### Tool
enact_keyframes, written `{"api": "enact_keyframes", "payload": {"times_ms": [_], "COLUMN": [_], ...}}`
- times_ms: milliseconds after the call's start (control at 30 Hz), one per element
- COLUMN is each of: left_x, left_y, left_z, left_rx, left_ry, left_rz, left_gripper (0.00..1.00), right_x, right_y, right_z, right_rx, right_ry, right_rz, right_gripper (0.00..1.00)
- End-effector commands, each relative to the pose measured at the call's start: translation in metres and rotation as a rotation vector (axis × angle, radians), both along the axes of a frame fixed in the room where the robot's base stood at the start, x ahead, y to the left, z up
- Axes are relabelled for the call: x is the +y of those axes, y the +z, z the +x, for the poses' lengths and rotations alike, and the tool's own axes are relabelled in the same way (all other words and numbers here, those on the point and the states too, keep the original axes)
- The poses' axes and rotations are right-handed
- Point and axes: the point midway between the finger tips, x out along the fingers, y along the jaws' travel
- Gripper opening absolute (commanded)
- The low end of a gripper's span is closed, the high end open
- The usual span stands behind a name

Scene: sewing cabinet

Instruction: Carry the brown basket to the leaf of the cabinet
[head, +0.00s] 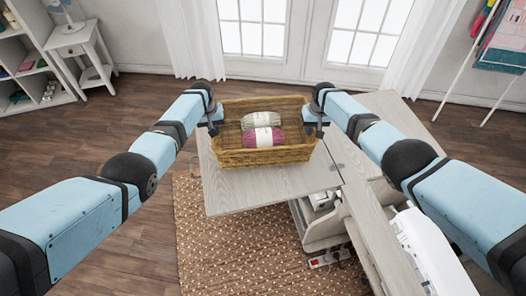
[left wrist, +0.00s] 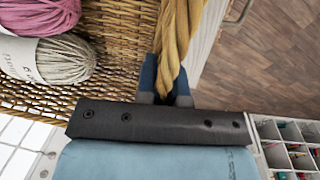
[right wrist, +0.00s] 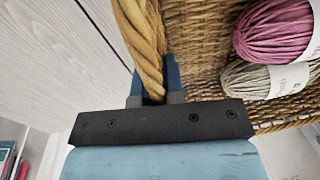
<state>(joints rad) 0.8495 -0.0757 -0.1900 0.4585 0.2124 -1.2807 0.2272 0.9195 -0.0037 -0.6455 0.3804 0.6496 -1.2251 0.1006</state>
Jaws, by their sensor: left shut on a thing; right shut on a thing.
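The brown wicker basket (head: 262,157) is over the pale wooden leaf (head: 240,192) of the cabinet in the head view. It looks level; I cannot tell whether its bottom touches the leaf. A cream yarn ball (head: 262,120) and a pink yarn ball (head: 263,138) lie inside it. My left gripper (head: 213,127) is shut on the basket's left rim; in the left wrist view its fingers (left wrist: 172,85) clasp the twisted rope handle (left wrist: 178,40). My right gripper (head: 319,128) is shut on the right side, its fingers (right wrist: 153,88) around the other rope handle (right wrist: 140,40).
The cabinet top (head: 385,225) extends to the right, with a white machine (head: 425,250) near my right arm. A patterned rug (head: 260,240) lies below the leaf. A white side table (head: 80,45) and shelves (head: 30,65) stand at the far left.

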Motion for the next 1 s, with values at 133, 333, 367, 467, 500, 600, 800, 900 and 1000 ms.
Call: {"api": "enact_keyframes", "payload": {"times_ms": [133,333,367,467,500,600,800,900,1000], "left_x": [0.002,0.002,0.002,0.002,0.002,0.002,0.002,0.002,0.002], "left_y": [-0.003,-0.012,-0.014,-0.020,-0.023,-0.030,-0.043,-0.049,-0.048], "left_z": [0.001,0.001,0.001,0.001,0.001,0.001,0.001,0.001,0.000], "left_rx": [-0.001,-0.001,-0.001,-0.001,-0.001,-0.001,-0.001,-0.001,0.000], "left_ry": [0.001,0.001,0.001,0.001,0.001,0.001,0.001,0.001,0.001], "left_rz": [0.002,0.002,0.002,0.002,0.002,0.002,0.002,0.002,0.002], "left_gripper": [0.00,0.00,0.00,0.00,0.00,0.00,0.00,0.00,0.22], "right_x": [-0.002,-0.002,-0.002,-0.002,-0.002,-0.002,-0.002,-0.002,-0.002], "right_y": [-0.003,-0.012,-0.014,-0.020,-0.023,-0.030,-0.043,-0.050,-0.048], "right_z": [0.000,0.000,0.000,0.001,0.001,0.001,0.001,0.001,0.000], "right_rx": [-0.001,-0.001,-0.001,-0.001,-0.001,-0.001,-0.001,-0.001,0.000], "right_ry": [-0.002,-0.002,-0.002,-0.002,-0.002,-0.002,-0.002,-0.002,-0.002], "right_rz": [-0.002,-0.002,-0.002,-0.002,-0.002,-0.002,-0.002,-0.002,-0.002], "right_gripper": [0.00,0.00,0.00,0.00,0.00,0.00,0.00,0.00,0.22]}}
